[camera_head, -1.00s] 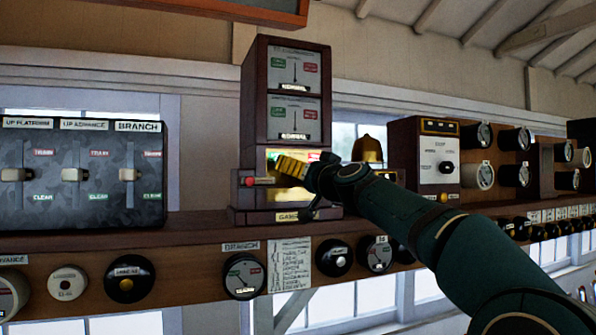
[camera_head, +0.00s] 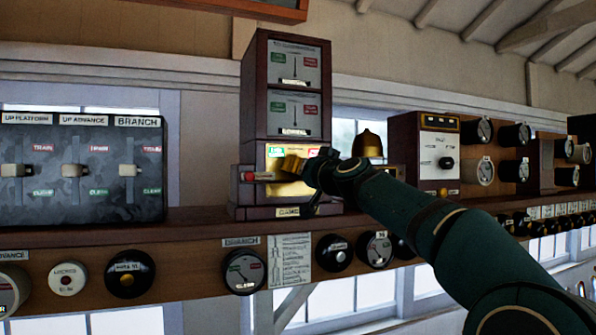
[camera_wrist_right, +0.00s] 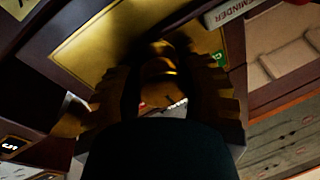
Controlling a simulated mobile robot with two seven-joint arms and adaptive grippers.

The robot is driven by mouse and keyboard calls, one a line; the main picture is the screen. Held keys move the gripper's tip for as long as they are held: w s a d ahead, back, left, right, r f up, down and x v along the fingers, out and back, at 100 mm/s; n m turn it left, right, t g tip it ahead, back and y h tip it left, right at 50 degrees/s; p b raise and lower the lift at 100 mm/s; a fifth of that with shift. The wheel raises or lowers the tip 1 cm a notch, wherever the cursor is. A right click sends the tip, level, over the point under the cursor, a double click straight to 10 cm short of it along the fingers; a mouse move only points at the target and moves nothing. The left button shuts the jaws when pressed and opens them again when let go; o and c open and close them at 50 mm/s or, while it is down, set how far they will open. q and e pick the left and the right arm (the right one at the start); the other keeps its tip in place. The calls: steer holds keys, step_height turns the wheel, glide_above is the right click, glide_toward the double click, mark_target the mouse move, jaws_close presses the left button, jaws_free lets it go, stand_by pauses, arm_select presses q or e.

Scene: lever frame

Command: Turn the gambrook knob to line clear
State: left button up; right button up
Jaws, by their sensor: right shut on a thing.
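The block instrument stands on the shelf as a tall dark wooden case (camera_head: 256,95) with two dials above and a lit brass front panel below, lettered green on the left and red on the right. Its label at the base begins with "GAM", though the lettering is blurred. My right gripper (camera_head: 289,165) is at this brass panel. In the right wrist view its fingers (camera_wrist_right: 160,100) are shut around the brass knob (camera_wrist_right: 158,75), in front of the brass plate (camera_wrist_right: 105,50). The knob is mostly hidden by the gripper in the head view. My left gripper is not in view.
A red-tipped plunger (camera_head: 250,176) sticks out left of the brass panel. A brass bell (camera_head: 369,143) stands to its right. A grey lever box (camera_head: 80,200) is at the left, an instrument case (camera_head: 405,150) at the right. Round dials line the shelf front.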

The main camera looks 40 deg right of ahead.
steer(key=n, duration=0.3)
steer(key=shift+n+g+y, duration=0.3)
steer(key=shift+y, duration=0.1)
steer(key=shift+n, duration=0.5)
steer(key=n, duration=0.3)
steer(key=shift+b, duration=0.3)
steer(key=shift+g, duration=0.3)
steer(key=shift+f+n, duration=0.1)
steer(key=shift+n, duration=0.4)
steer(key=o, duration=1.6)
steer(key=shift+a, duration=0.1)
steer(key=shift+o, duration=0.2)
